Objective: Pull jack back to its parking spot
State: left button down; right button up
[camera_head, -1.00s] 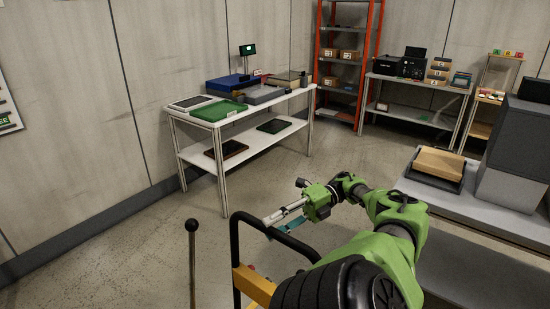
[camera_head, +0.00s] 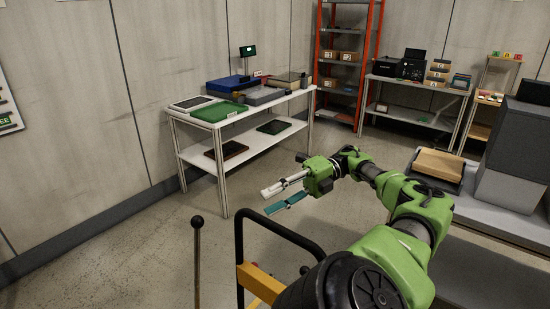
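The black loop handle (camera_head: 239,240) with a yellow-orange part (camera_head: 262,283) below it stands at the bottom centre. I take it for the jack; its lower body is cut off by the frame and partly hidden by my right arm. My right gripper (camera_head: 266,202) is open, with a white finger above and a teal finger below, spread apart and empty. It appears just above and beyond the handle's top bar, with no visible contact. My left gripper is not in view. No marked parking spot can be made out.
A thin post with a black ball knob (camera_head: 197,222) stands left of the handle. A white two-level table (camera_head: 258,153) is against the back wall. A grey platform (camera_head: 482,199) with a wooden block (camera_head: 438,164) is at right. Open floor lies between.

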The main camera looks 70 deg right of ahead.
jog(key=shift+w+d+f, duration=0.1)
jog(key=shift+w+f, duration=0.15)
jog(key=shift+w, duration=0.05)
jog(key=w+a+m+g+p, duration=0.4)
jog(key=w+a+m+g, duration=0.35)
jog(key=w+a, duration=1)
jog(key=m+t+h+p, duration=0.2)
jog(key=m+h+p, duration=0.6)
jog(key=m, duration=1.7)
send_near(282, 227)
jog(key=w+a+f+h, duration=0.1)
jog(key=f, duration=0.1)
jog(key=w+a+f+h, duration=0.1)
jog(key=f, duration=0.2)
jog(key=w+a+f+h+b, duration=0.1)
jog(key=f, duration=0.2)
jog(key=shift+w+a, duration=0.15)
jog(key=shift+w, duration=0.25)
